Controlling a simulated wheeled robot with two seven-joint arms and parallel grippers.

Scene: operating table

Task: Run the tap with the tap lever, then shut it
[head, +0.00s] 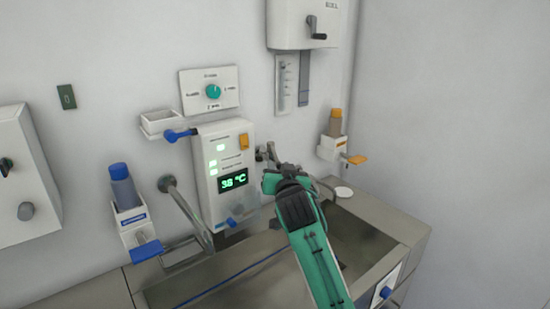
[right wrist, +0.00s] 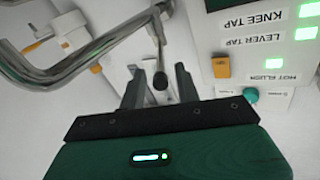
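The tap lever (right wrist: 160,80) is a thin grey stem with a dark rounded end in the right wrist view. It stands between the two parted dark fingers of my right gripper (right wrist: 159,84), with visible gaps on both sides. In the head view the tap lever (head: 266,152) shows on the wall just right of the control panel, and my green right arm hides most of the gripper there. A bent metal tap spout (right wrist: 85,65) crosses the right wrist view at the upper left. I cannot see any water flowing. My left gripper is out of view.
The control panel (head: 223,160) reads 38 °C and has green lights lit. A steel sink (head: 385,237) lies below. A bottle dispenser with a blue paddle (head: 146,251) is at left, one with an orange paddle (head: 356,159) at right. A metal pipe (head: 190,213) stands left of the panel.

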